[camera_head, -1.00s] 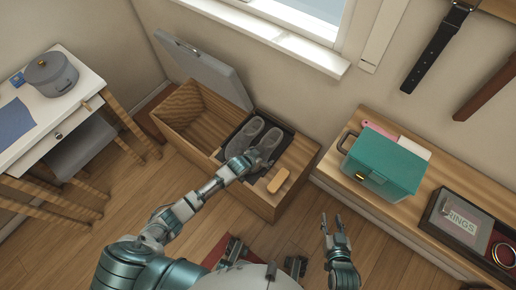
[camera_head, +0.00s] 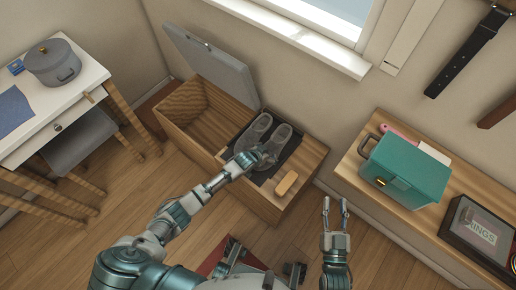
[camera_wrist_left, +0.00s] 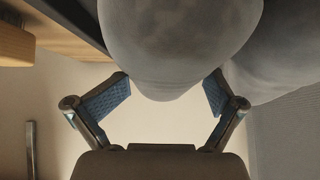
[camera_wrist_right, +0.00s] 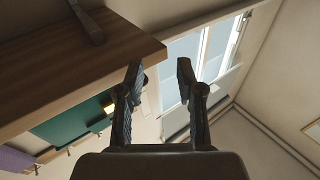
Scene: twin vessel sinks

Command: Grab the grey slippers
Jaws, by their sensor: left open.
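The pair of grey slippers (camera_head: 254,131) lies side by side on a dark mat (camera_head: 291,152) at the right end of the open wooden bench box. My left gripper (camera_head: 262,160) is at the near end of the slippers and hides part of them. In the left wrist view, one slipper's rounded end (camera_wrist_left: 180,45) fills the top between the spread, open fingers (camera_wrist_left: 168,90). The other slipper (camera_wrist_left: 285,55) is to the right, partly behind a finger. I cannot tell whether the fingers touch. My right gripper (camera_head: 336,205) is open and empty, over the floor; its fingers (camera_wrist_right: 160,75) stand apart.
The wooden box (camera_head: 205,125) has its grey lid (camera_head: 212,65) raised. A wooden brush (camera_head: 286,183) lies beside the slippers. At right, a low bench (camera_head: 352,165) holds a teal case (camera_head: 405,170) and a rings box (camera_head: 478,235). A white table (camera_head: 50,95) with a grey pot (camera_head: 53,63) stands left.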

